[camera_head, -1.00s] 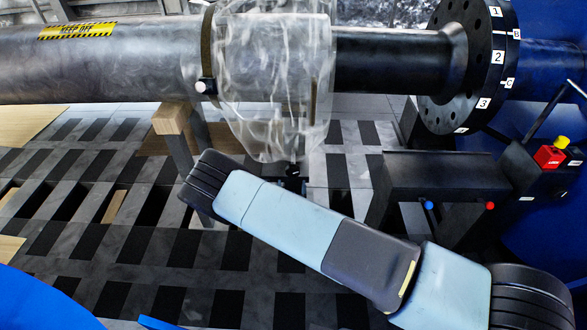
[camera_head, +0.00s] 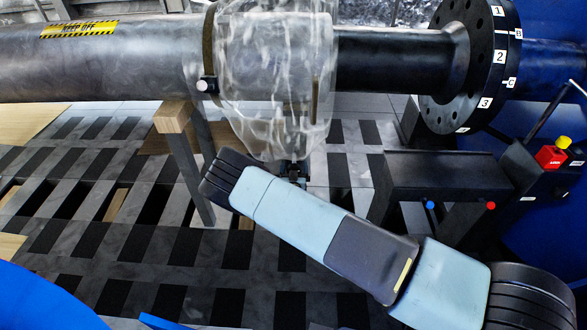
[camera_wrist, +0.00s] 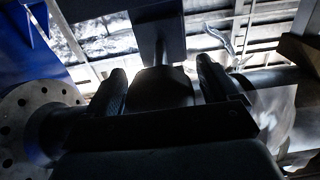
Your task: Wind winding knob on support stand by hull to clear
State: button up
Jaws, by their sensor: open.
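My gripper (camera_wrist: 163,85) shows in the wrist view with its two dark fingers apart. A dark rounded block (camera_wrist: 160,88) with a stem above it shows between the fingers. I cannot tell whether it is the winding knob, or whether the fingers touch it. In the head view the gripper is not clearly seen beyond my arm. A support stand (camera_head: 188,150) with a wooden top and grey legs stands under the long pipe at left. The blue hull (camera_head: 550,90) is at the right edge. No winding knob can be made out for sure in the head view.
The grey pipe (camera_head: 120,65) runs across the top, with clear wrapping (camera_head: 272,75) round its middle. A black flange (camera_head: 475,65) sits by the hull. The slatted floor (camera_head: 130,250) shows at left.

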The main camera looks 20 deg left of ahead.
jog(key=c, duration=1)
jog(key=shift+o, duration=0.2)
jog(key=shift+n, duration=0.3)
jog(key=o, duration=1)
jog(key=shift+c, duration=0.2)
jog(key=shift+s, duration=0.1)
jog(key=v, duration=1.3)
jog(key=shift+s+d, duration=0.15)
jog(key=shift+s, duration=0.15)
